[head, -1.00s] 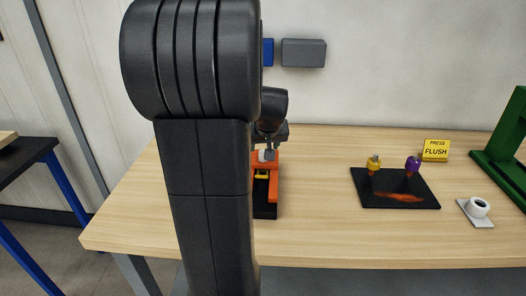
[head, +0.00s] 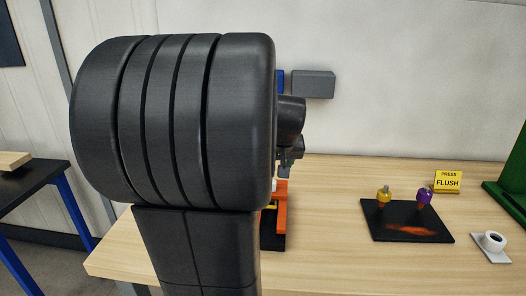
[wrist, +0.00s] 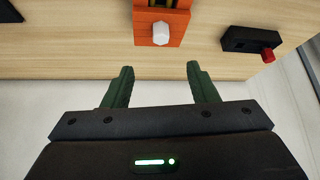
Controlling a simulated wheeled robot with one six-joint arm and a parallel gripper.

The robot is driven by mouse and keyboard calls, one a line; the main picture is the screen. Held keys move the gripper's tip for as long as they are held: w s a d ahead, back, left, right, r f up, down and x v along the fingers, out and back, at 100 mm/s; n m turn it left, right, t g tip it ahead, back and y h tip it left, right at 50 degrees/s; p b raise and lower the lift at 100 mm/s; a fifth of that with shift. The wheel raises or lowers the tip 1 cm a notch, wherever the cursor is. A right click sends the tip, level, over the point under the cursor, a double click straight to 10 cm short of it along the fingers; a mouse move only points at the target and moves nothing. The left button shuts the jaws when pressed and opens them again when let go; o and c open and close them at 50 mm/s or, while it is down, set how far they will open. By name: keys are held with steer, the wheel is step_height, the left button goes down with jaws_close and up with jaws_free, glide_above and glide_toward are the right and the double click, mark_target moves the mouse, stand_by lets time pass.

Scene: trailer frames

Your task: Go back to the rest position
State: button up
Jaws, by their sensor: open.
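My gripper (wrist: 159,88) shows in the wrist view with its two green fingers apart and nothing between them. An orange fixture (wrist: 176,30) with a white knob (wrist: 161,33) lies beyond the fingertips, apart from them. In the head view my dark arm fills the left and middle and hides part of the orange fixture (head: 281,215). The gripper end shows only partly there, above the fixture; its fingers are hard to make out.
A black mat (head: 405,234) holds a yellow-topped piece (head: 384,196) and a purple-topped piece (head: 424,198). A black block with a red knob (wrist: 268,55) shows in the wrist view.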

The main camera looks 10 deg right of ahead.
steer(key=x, duration=1.3)
steer(key=shift+w+a+f, duration=0.1)
steer(key=shift+w+f, duration=0.05)
steer(key=shift+f, duration=0.2)
steer(key=shift+p, duration=0.3)
steer(key=shift+r, duration=0.1)
